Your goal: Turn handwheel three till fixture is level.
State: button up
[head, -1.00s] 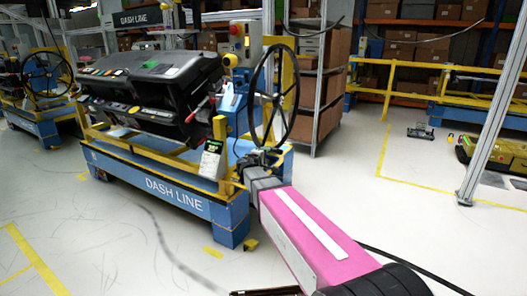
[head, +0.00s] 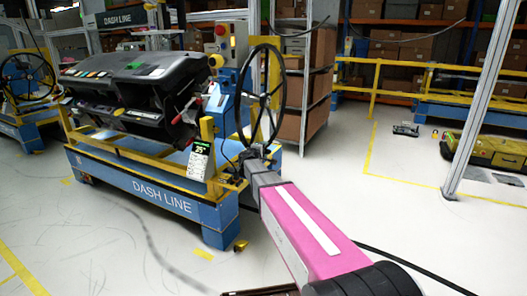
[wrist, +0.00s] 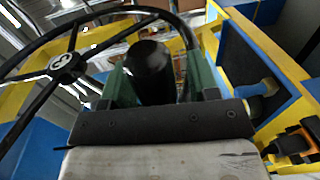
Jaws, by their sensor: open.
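The handwheel (head: 262,95), large and black with spokes, stands upright at the right end of the blue dash line stand; its rim and hub (wrist: 67,62) fill the left of the wrist view. The hub mark is too small to read surely. The fixture carries a black dashboard module (head: 135,85) that looks tilted. A small display (head: 200,158) with green digits hangs at the stand's front corner. My gripper (head: 254,152) is at the wheel's lower rim. In the wrist view its green fingers (wrist: 155,82) are open, with a dark round knob (wrist: 148,62) between them.
Yellow frame parts (wrist: 240,45) lie close on the right of the wrist view. A red-buttoned control box (head: 222,45) stands behind the wheel. Another station with a handwheel (head: 25,82) is at far left. A metal post (head: 475,110) stands at right; the floor between is mostly clear.

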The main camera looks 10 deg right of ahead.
grip_shut()
jog(key=shift+s+a+r, duration=0.25)
jog(key=shift+s+r, duration=0.15)
jog(key=shift+s, duration=0.05)
jog(key=s+a+r+g+y, duration=0.2)
jog(key=s+a+r+g, duration=0.1)
jog(key=r, duration=0.6)
jog(key=s+a+r+g+y, duration=0.2)
jog(key=s+r+g+y, duration=0.1)
jog(key=r, duration=0.7)
jog(key=shift+s+a+g, duration=0.4)
jog(key=shift+s+g, duration=0.1)
jog(key=shift+s, duration=0.4)
grip_release()
